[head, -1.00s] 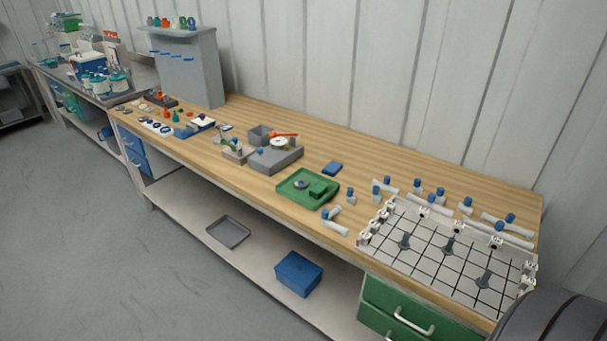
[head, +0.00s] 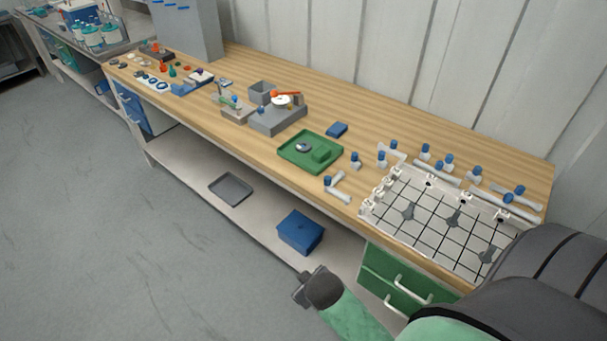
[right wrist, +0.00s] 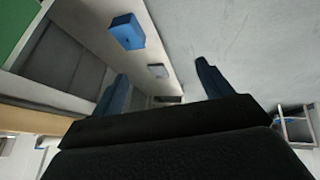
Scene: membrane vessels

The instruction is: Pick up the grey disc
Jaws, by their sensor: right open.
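A small grey disc (head: 303,147) lies on the left part of a green tray (head: 291,156) on the wooden bench, beside a raised green block (head: 321,154). My right gripper (head: 303,288) is in front of the bench, low and well apart from the disc. In the right wrist view its two fingers (right wrist: 160,85) stand wide apart with nothing between them. The disc does not show in that view. My left gripper is not in view.
A white gridded board (head: 433,221) with clamps is at the bench's right. A grey block (head: 278,119) stands left of the tray, a blue block (head: 337,129) behind it. Below, a shelf holds a blue box (head: 300,232) and grey tray (head: 231,188). Green drawers (head: 386,283) sit under the bench.

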